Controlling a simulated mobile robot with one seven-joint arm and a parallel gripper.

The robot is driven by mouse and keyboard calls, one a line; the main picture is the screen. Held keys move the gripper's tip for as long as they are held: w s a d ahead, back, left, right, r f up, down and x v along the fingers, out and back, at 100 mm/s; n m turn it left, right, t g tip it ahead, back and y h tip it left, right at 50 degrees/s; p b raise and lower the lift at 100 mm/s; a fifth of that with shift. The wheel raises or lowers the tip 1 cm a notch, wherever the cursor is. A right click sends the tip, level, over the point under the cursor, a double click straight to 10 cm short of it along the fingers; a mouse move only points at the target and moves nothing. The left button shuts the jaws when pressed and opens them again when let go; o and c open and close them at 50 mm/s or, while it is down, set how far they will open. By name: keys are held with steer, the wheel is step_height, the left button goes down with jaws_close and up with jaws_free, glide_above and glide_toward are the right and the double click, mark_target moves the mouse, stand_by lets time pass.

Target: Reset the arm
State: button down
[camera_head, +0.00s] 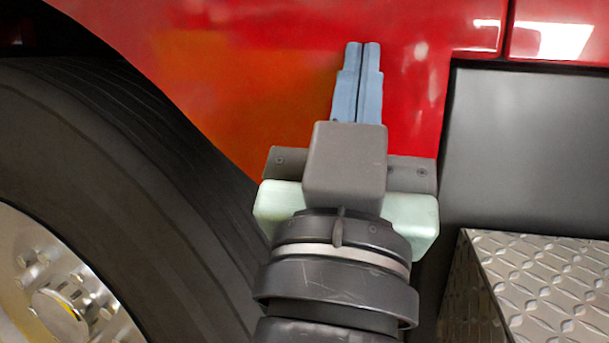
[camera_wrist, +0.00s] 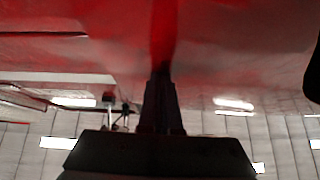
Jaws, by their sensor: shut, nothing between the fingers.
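My gripper (camera_head: 362,46) stands in the middle of the head view, pointing up the picture in front of a red vehicle panel (camera_head: 265,85). Its two blue-grey fingers are together with nothing between them. In the wrist view my gripper (camera_wrist: 161,72) shows as dark fingers side by side, ahead of a dark block. The red panel (camera_wrist: 225,65) fills the upper part of that view. I cannot tell whether the fingertips touch the panel.
A large black tyre (camera_head: 130,170) with a metal wheel hub (camera_head: 60,310) is on the left. A diamond-plate step (camera_head: 545,280) is at the lower right, below a dark grey panel (camera_head: 530,150). The wrist view shows a tiled surface with bright lights.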

steer(key=s+a+r+n+t+y+p, duration=0.1)
steer(key=s+a+r+n+t+y, duration=0.25)
steer(key=r+y, duration=0.2)
step_height(320, 180, up, 47)
steer(key=p, duration=4.8)
steer(key=shift+a+r+m+g, duration=0.2)
steer(key=shift+a+m+g, duration=0.15)
steer(key=shift+g, duration=0.1)
steer(key=shift+s, duration=0.1)
